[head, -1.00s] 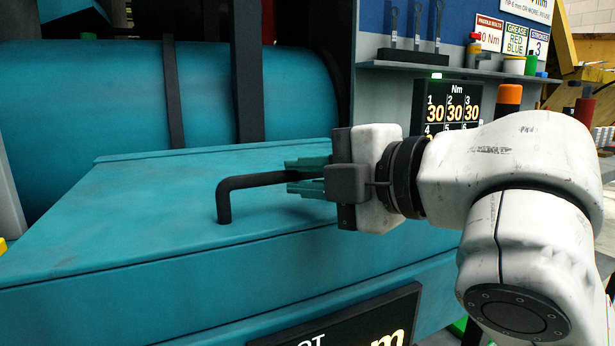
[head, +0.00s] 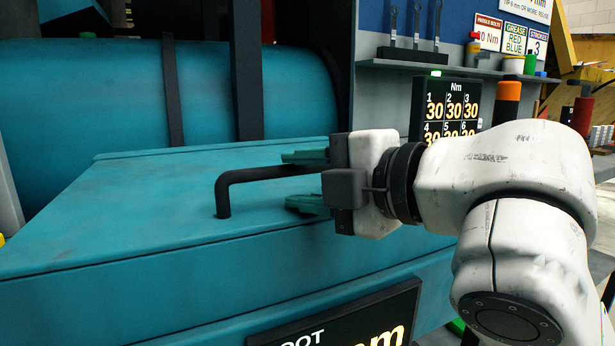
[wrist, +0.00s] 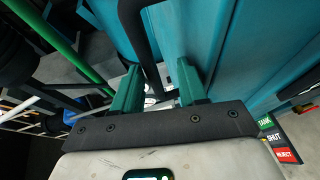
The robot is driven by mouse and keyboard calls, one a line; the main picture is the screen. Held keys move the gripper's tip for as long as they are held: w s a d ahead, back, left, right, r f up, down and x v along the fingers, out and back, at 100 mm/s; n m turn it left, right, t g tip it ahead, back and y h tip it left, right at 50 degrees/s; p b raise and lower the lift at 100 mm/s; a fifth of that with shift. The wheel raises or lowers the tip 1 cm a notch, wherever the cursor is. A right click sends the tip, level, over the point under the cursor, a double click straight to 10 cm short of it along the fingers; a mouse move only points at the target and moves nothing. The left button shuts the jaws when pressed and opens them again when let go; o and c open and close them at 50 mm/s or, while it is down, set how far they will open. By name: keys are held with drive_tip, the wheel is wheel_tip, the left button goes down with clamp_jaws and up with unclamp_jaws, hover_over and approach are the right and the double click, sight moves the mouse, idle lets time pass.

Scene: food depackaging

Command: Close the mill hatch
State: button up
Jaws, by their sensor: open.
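The mill hatch (head: 130,215) is a large teal lid lying flat across the top of the teal housing, below a teal drum. A black bent bar handle (head: 222,195) stands up from the lid and runs right toward my gripper. My gripper (head: 304,180) has green fingers, spread apart, with the handle's right end passing between or behind them. In the wrist view my open fingers (wrist: 155,90) show with the black handle (wrist: 145,50) ahead of them in the gap. I cannot tell whether either finger touches the handle.
The teal drum (head: 90,95) with black straps stands behind the lid. A shelf (head: 400,68) with tools and bottles and a torque display (head: 446,110) are at the back right. A dark sign (head: 350,318) is on the housing front. Free room is above the lid's left part.

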drive_tip(key=shift+r, duration=0.1)
drive_tip(key=shift+s+d+r, duration=0.1)
drive_tip(key=shift+d, duration=0.1)
drive_tip(key=p+v, duration=0.1)
drive_tip(key=v, duration=0.9)
drive_tip(key=shift+s, duration=0.25)
drive_tip(key=shift+d, duration=0.2)
